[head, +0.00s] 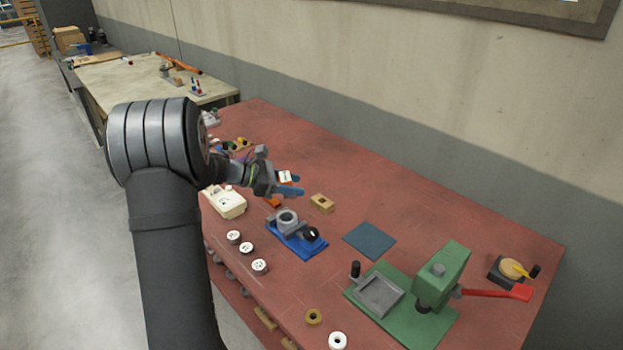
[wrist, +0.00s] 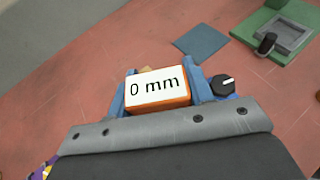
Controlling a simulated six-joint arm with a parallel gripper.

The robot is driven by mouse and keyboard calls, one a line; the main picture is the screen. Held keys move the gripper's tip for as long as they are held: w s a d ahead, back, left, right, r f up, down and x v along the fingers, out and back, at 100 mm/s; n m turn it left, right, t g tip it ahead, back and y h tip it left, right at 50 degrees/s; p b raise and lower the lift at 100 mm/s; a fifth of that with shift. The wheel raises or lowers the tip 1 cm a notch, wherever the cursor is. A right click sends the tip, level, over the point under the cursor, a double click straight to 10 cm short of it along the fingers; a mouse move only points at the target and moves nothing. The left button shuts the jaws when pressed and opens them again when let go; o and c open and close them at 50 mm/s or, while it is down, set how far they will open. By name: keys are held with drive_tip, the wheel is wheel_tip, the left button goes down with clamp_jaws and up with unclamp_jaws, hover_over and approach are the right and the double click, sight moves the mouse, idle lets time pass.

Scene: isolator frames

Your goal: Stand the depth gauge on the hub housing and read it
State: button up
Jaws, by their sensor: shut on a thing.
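My gripper (head: 296,185) has blue fingers and is shut on the depth gauge, an orange block with a white display (wrist: 158,88). The display faces the wrist camera and reads "0 mm". The gauge's white face also shows between the fingers in the head view (head: 285,176). The hub housing (head: 287,217), a grey ring-shaped part, sits on a blue fixture (head: 297,242) with a black knob (head: 311,234). In the head view the gripper appears just above and behind the housing. The housing and the gauge's lower end are hidden in the wrist view; contact cannot be told.
A tan block (head: 322,203) lies right of the gripper, near a dark blue pad (head: 370,240). A green press (head: 440,277) with a red lever (head: 500,293) stands further right. Several white-topped pieces (head: 246,248) line the front edge. A white device (head: 226,202) is left.

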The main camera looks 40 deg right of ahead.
drive_tip(key=shift+a, duration=0.1)
idle(0.3)
drive_tip(key=shift+f, duration=2.9)
drive_tip(key=shift+f, duration=1.6)
drive_tip(key=o, duration=1.1)
drive_tip(key=shift+f, duration=0.1)
drive_tip(key=shift+o, duration=0.2)
drive_tip(key=shift+w, duration=0.1)
drive_tip(key=v, duration=1.7)
drive_tip(key=shift+a+r, duration=0.15)
drive_tip(key=shift+r, duration=0.1)
